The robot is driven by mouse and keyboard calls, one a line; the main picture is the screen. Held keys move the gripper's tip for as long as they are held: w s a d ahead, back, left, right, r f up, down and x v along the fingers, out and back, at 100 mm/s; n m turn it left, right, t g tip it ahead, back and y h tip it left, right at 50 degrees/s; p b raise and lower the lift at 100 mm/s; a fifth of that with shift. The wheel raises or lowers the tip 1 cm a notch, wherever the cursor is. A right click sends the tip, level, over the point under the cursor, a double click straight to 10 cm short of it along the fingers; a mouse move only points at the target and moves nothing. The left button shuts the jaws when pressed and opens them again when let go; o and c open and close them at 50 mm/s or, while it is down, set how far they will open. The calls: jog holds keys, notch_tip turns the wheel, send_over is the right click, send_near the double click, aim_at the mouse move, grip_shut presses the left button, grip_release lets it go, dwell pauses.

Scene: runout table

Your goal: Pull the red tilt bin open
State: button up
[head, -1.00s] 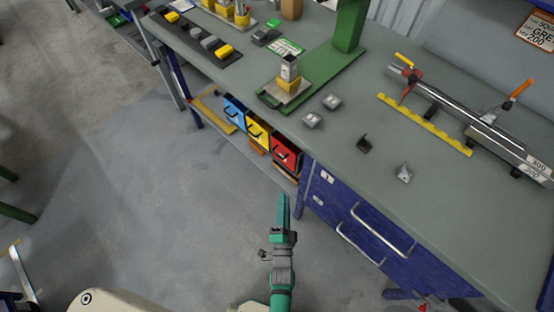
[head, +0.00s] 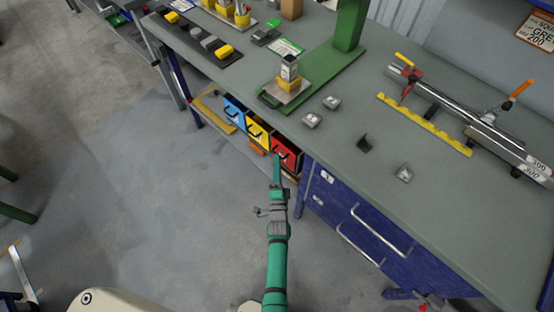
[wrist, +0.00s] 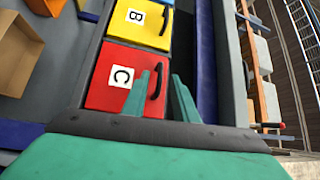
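The red tilt bin (head: 286,152) is under the bench top, at the right end of a row of bins. In the wrist view its red front (wrist: 112,72) bears a white label "C" and a black handle (wrist: 156,82). My gripper (head: 277,157) is in front of the red bin. In the wrist view my two green fingers (wrist: 160,98) are apart, one left of the handle and one right of it. Nothing shows between them except the lower end of the handle. I cannot tell whether they touch it. The red bin looks closed.
A yellow bin (head: 257,132) labelled "B" and a blue bin (head: 234,112) are beside the red one. A blue drawer cabinet (head: 345,215) with metal handles stands to the right. The bench top (head: 340,150) overhangs the bins. The floor (head: 180,200) at left is clear.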

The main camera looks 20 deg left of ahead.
jog(key=shift+x, duration=1)
grip_shut()
dwell(0.8)
